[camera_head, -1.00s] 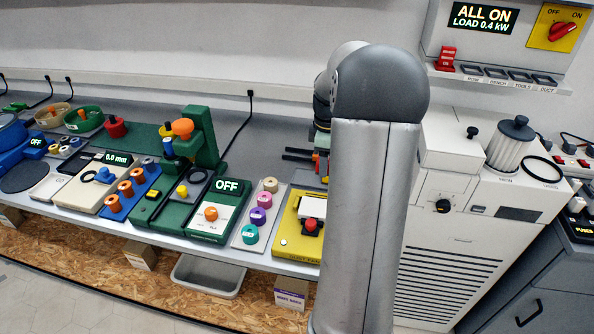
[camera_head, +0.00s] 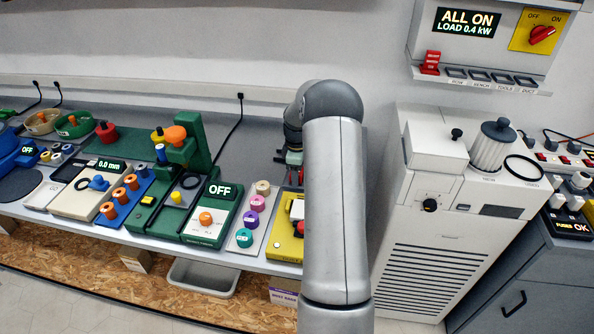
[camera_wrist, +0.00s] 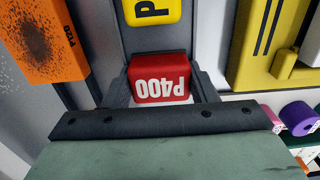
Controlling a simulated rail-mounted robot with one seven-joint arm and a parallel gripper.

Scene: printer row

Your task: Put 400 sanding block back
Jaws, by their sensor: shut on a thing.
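The 400 sanding block is a red block labelled P400 (camera_wrist: 158,92), seen in the wrist view. My gripper (camera_wrist: 160,72) is shut on it, with a dark finger at each side. A yellow block with a "P" label (camera_wrist: 153,10) lies just beyond it on a grey strip. An orange block labelled P120 (camera_wrist: 45,42), with a speckled face, is to the left. In the head view my arm hides most of my gripper and the blocks. I cannot tell whether the red block touches the surface below it.
A yellow dust panel (camera_head: 284,246) is beside the blocks, and it also shows in the wrist view (camera_wrist: 250,60). A rack of coloured spools (camera_head: 251,219) stands left of it. A green machine (camera_head: 190,150) is further left. A white cabinet (camera_head: 405,230) stands to the right.

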